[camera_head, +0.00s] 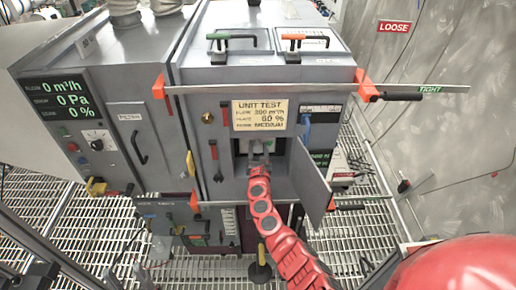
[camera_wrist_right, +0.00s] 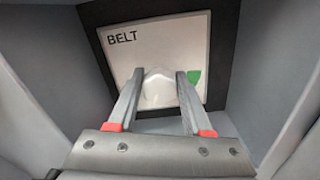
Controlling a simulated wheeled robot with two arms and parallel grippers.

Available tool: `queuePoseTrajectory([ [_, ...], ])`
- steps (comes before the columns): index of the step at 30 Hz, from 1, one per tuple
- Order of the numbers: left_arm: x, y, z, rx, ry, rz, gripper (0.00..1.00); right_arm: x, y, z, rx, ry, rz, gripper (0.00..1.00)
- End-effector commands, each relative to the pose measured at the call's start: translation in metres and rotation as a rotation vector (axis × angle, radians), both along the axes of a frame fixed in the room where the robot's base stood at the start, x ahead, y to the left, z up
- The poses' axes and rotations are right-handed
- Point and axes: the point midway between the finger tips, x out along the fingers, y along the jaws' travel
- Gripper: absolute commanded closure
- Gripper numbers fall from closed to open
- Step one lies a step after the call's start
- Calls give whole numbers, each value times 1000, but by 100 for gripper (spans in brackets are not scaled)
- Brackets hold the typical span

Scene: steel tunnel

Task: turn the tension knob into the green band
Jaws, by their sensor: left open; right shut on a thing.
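The tension knob (camera_wrist_right: 158,88) is a pale rounded knob on a white plate marked BELT (camera_wrist_right: 127,56), set in a dark frame. My right gripper (camera_wrist_right: 159,77) has one finger on each side of the knob and is shut on it. A green band (camera_wrist_right: 195,77) shows just right of the right finger, which may cover part of it. The knob's pointer cannot be made out. In the head view, my right gripper (camera_head: 258,152) reaches into an open compartment of the grey cabinet (camera_head: 215,75); the knob is too small to tell there. My left gripper is not in view.
The compartment door (camera_head: 311,180) stands open to the right of my right arm. A yellow UNIT TEST label (camera_head: 260,115) sits above the opening. Orange-ended handles (camera_head: 365,87) stick out at the cabinet's corner. Grating floor (camera_head: 60,220) lies around the cabinet.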

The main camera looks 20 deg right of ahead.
Motion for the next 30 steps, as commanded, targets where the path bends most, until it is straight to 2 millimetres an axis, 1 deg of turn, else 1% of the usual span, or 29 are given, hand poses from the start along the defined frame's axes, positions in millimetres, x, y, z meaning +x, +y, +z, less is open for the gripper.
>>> queuePoseTrajectory([
  [8,0,0,-14,0,0,0,50,0,-1,-4,143,-42,0,100],
  [30,0,0,-71,0,0,0,50,-1,-4,-7,810,-236,-1,100],
])
